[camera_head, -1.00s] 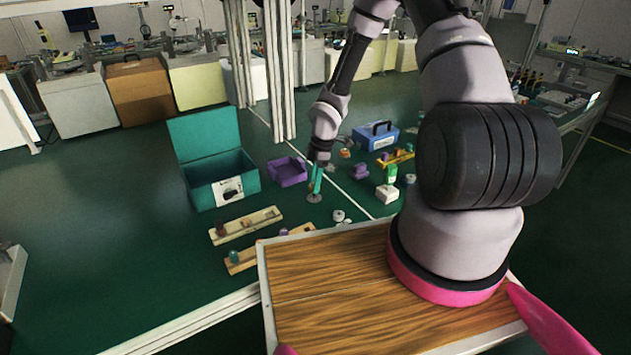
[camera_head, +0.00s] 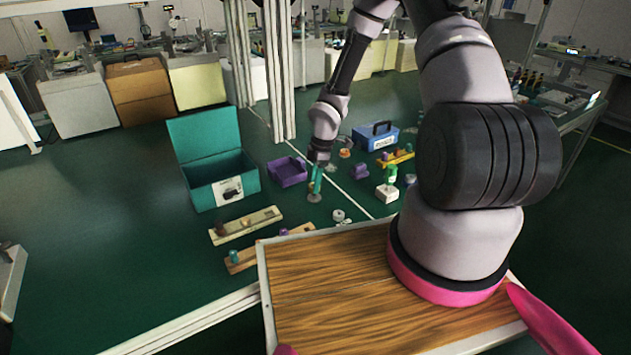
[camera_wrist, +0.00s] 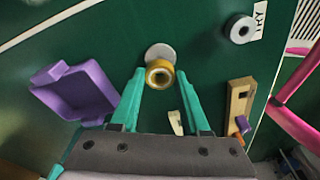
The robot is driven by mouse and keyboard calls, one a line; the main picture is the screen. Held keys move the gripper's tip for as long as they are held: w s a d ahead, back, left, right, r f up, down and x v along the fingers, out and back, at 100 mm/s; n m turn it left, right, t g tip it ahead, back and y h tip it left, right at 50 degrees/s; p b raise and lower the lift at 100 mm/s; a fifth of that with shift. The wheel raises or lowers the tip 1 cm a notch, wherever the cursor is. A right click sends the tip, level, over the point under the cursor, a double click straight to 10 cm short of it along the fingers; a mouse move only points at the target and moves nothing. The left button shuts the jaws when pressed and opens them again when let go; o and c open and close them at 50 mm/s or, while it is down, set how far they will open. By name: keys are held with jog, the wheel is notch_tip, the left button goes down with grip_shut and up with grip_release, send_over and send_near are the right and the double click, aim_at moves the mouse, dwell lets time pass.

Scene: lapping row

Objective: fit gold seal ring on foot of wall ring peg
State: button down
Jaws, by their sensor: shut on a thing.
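The gold seal ring (camera_wrist: 160,74) shows in the wrist view between the tips of my two teal fingers. My gripper (camera_wrist: 162,80) is shut on it. A round grey disc (camera_wrist: 158,50), which looks like the base of the peg, lies just beyond the ring and is partly covered by it. I cannot tell whether ring and disc touch, or see a peg clearly. In the head view my gripper (camera_head: 315,184) points down over the grey disc (camera_head: 314,198) on the green floor; the ring is too small to make out clearly there.
A purple tray (camera_head: 288,172) and an open teal box (camera_head: 222,190) stand left of my gripper. Wooden strips (camera_head: 250,224) lie nearer. A blue case (camera_head: 375,136) stands behind right. A grey ring-shaped part (camera_wrist: 240,29) sits by a "TRY" label. Small parts stand at right.

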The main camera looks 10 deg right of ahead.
jog(key=shift+f, duration=1.55)
jog(key=shift+c, duration=1.5)
grip_release()
jog(key=shift+r, duration=0.1)
notch_tip(320, 180, up, 10)
jog(key=d, duration=0.1)
jog(key=shift+d+r, duration=0.2)
jog(key=shift+d, duration=0.1)
jog(key=shift+s, duration=0.1)
